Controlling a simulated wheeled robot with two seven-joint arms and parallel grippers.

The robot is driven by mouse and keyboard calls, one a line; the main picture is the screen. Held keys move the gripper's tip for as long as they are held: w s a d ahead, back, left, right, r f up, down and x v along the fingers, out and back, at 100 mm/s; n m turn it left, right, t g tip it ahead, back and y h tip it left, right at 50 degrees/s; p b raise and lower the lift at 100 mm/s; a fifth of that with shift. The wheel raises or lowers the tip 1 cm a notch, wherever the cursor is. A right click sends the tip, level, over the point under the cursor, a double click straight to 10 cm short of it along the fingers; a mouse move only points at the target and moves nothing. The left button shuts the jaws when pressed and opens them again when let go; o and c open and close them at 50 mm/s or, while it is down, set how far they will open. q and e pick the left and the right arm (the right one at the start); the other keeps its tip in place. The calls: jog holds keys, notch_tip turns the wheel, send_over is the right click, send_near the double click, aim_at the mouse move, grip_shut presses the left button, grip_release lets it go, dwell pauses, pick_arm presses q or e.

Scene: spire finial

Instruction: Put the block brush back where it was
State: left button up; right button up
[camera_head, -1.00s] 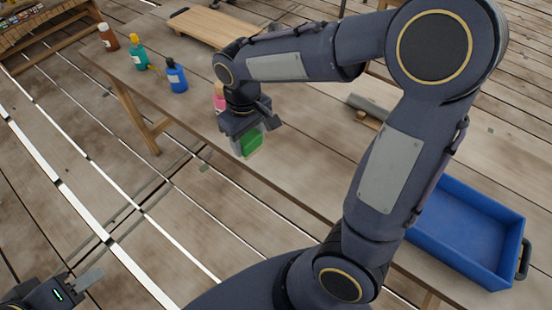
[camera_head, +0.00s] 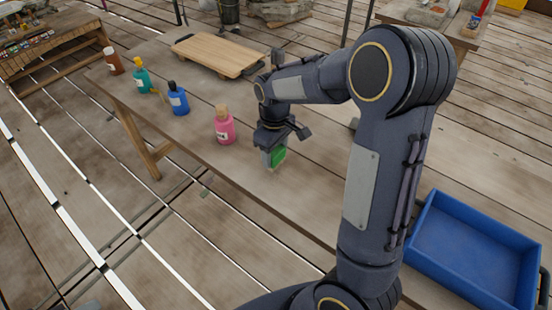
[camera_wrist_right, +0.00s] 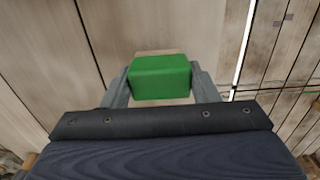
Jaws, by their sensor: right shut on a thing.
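The block brush shows as a green block (camera_head: 278,157) in the head view, just over the front part of the wooden table (camera_head: 225,175). My right gripper (camera_head: 271,158) is shut on it. In the right wrist view the green block (camera_wrist_right: 161,77) sits between the two grey fingers, with a tan strip showing at its far edge. Its bristles cannot be made out, and I cannot tell whether its lower side touches the table. My left gripper is out of view.
A pink bottle (camera_head: 224,128) stands left of my right gripper. Blue (camera_head: 178,99), teal (camera_head: 142,80) and brown (camera_head: 114,62) bottles stand farther left. A wooden board (camera_head: 217,54) lies behind. A blue tray (camera_head: 470,250) is at the right. The table's front edge is close.

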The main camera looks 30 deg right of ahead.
aim_at(276, 161)
jog(key=shift+w+d+f, duration=0.15)
jog(key=shift+f, duration=0.15)
jog(key=shift+w+d+f, duration=0.1)
jog(key=shift+f, duration=0.8)
jog(key=shift+w+d+f, duration=0.1)
jog(key=shift+f, duration=0.8)
jog(key=shift+f, duration=0.2)
jog(key=o, duration=0.9)
jog(key=shift+r, duration=0.15)
